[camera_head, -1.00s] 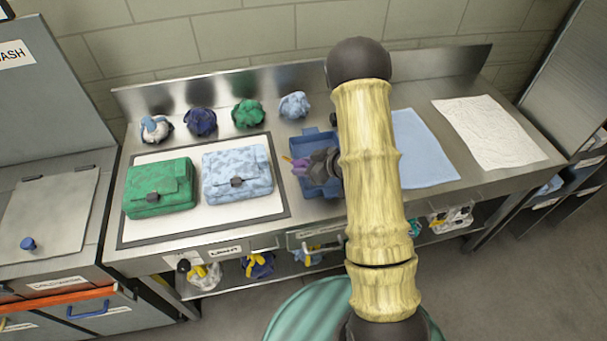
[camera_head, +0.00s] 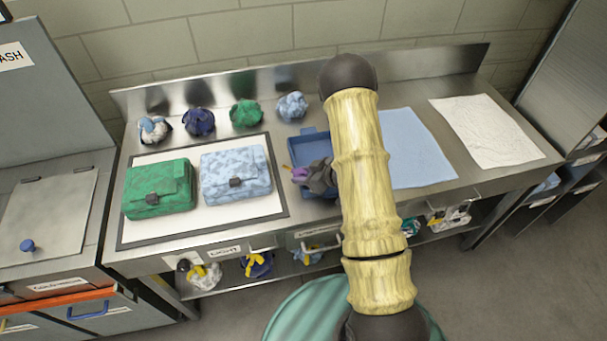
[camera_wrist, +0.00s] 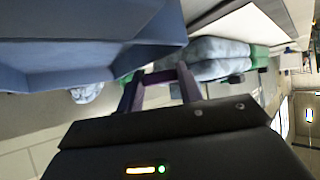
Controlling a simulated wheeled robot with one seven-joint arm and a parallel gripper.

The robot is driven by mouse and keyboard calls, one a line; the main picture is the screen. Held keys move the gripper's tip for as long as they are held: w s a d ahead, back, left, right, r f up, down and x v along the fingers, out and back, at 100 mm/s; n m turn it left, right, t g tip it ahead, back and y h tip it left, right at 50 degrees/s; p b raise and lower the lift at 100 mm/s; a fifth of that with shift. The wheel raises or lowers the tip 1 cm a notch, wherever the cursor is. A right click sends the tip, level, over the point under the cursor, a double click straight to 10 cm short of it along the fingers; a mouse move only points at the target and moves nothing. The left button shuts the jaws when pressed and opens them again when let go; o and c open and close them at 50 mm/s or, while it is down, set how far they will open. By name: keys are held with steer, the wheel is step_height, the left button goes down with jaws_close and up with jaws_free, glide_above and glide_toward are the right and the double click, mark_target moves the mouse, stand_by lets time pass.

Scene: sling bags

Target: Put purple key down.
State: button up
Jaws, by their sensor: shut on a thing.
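My gripper (camera_head: 299,174) is over the near left part of the open blue tray (camera_head: 308,147), with its fingers pointing left. In the wrist view its purple fingers (camera_wrist: 160,76) are close beside the blue tray wall (camera_wrist: 85,62). The gripper is shut on the purple key, a small purple piece at the fingertips that I can hardly tell from the fingers. A tiny yellow-orange bit shows at the tips in the head view. I cannot tell whether the key touches anything below.
A green sling bag (camera_head: 158,190) and a light blue patterned one (camera_head: 236,174) lie on a white, dark-edged mat (camera_head: 205,219) left of the tray. Several crumpled bundles line the back. A blue cloth (camera_head: 415,150) and a white sheet (camera_head: 487,131) lie to the right.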

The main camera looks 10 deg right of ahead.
steer(key=shift+f, duration=0.35)
steer(key=shift+f+b, duration=0.25)
steer(key=shift+b, duration=0.15)
steer(key=o, duration=1)
steer(key=shift+o, duration=0.2)
steer(key=shift+r, duration=0.1)
steer(key=shift+r+p, duration=0.5)
steer(key=shift+r, duration=0.05)
steer(key=b+v, duration=0.2)
steer(key=v, duration=1)
